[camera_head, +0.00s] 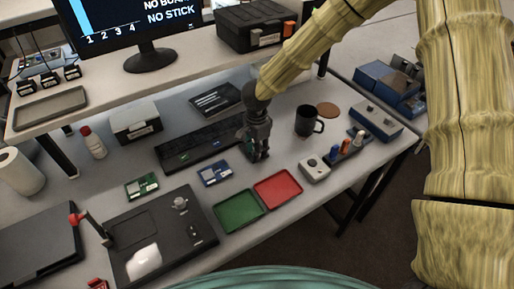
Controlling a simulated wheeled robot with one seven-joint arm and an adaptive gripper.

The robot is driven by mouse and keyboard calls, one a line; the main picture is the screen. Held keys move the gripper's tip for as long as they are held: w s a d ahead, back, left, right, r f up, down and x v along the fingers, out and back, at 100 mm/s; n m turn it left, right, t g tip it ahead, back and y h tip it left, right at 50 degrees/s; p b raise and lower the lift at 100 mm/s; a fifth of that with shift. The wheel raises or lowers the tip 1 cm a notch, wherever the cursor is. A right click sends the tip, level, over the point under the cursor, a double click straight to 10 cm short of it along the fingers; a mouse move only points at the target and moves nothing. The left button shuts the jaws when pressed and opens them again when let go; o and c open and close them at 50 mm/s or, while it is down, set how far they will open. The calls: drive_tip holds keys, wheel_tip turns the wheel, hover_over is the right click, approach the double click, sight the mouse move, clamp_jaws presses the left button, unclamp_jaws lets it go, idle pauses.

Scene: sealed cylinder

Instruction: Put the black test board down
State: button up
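My gripper (257,156) points down over the middle of the table, at the right end of a long black keyboard-like panel (185,152). Its fingers are small and dark here, and I cannot tell whether they are open or shut. A small bluish patch shows at the fingers; I cannot tell if it is held. I cannot clearly pick out a black test board. A green circuit board (142,186) and a blue one (215,173) lie flat on the table, left of my gripper.
A green tray (238,211) and a red tray (278,189) lie in front of my gripper. A black mug (308,121) and a grey button box (314,169) stand to its right. A large black fixture (163,246) is front left. A raised shelf (105,97) runs behind.

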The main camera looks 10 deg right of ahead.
drive_tip(key=o, duration=0.4)
drive_tip(key=shift+o, duration=0.2)
drive_tip(key=shift+r, duration=0.1)
